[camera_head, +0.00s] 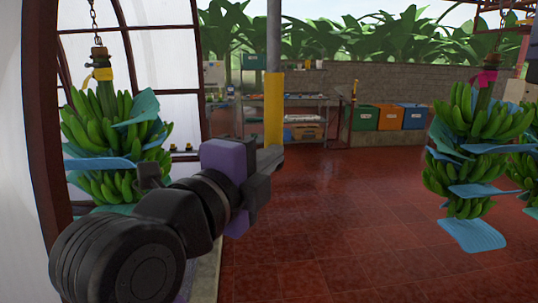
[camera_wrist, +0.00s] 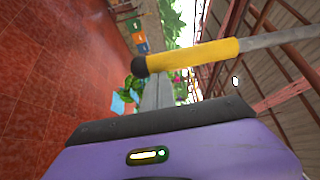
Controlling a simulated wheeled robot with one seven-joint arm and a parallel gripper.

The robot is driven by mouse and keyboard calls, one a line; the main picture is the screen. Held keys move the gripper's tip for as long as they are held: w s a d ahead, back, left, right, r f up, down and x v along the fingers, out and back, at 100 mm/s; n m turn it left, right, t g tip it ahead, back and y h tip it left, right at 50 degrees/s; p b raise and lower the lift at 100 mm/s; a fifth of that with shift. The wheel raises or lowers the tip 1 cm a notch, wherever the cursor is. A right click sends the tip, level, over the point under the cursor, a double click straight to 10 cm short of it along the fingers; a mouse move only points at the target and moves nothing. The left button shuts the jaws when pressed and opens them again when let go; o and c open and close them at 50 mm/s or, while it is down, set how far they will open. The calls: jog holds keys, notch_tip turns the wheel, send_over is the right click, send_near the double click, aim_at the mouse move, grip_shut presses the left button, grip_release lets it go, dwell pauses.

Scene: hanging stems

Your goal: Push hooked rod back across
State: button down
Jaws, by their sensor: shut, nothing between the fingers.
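The hooked rod (camera_head: 274,108) hangs upright in the head view, with a grey shaft above and a yellow grip below. Its top runs out of the picture, so no hook shows. In the wrist view the rod (camera_wrist: 195,55) lies across the picture, with its black end cap at the left and its shaft running off to the right. My gripper (camera_head: 272,157) is shut and empty, its grey fingers at the rod's lower end. In the wrist view the fingertips (camera_wrist: 160,82) meet the yellow grip near the cap. I cannot tell whether they touch.
A banana bunch (camera_head: 105,140) with blue sheets hangs at the left, beside my arm. Another bunch (camera_head: 475,140) hangs at the right. Shelving (camera_head: 305,118) and green, orange and blue bins (camera_head: 388,118) stand at the back wall. The red tiled floor (camera_head: 350,220) between is clear.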

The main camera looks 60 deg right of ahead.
jog(key=w+d+p, duration=0.2)
jog(key=w+d, duration=0.6)
jog(key=d, duration=0.2)
jog(key=shift+w+d, duration=0.2)
jog(key=shift+d, duration=0.1)
